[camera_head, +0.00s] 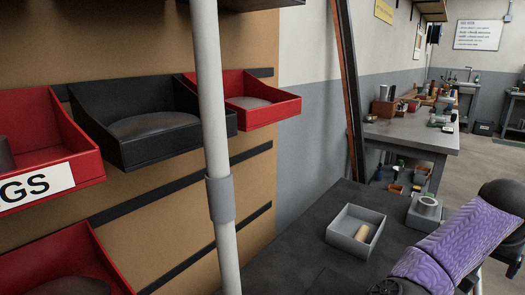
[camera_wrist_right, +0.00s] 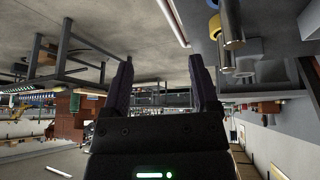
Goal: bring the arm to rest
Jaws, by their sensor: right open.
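My right arm (camera_head: 450,245) enters the head view at the lower right, with a purple patterned link and dark joints, above the floor beside the dark bench. Its end runs down toward the bottom edge, and the fingers cannot be made out there. In the right wrist view my right gripper (camera_wrist_right: 160,75) shows two dark fingers spread wide apart, with nothing between them. My left gripper and left arm are in neither view.
A grey open box (camera_head: 341,238) holding a tan cylinder (camera_head: 362,233) stands on the dark bench (camera_head: 290,262), close to my right arm. A grey post (camera_head: 212,120) crosses the view before red and black bins (camera_head: 150,150). A cluttered workbench (camera_head: 410,137) stands behind.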

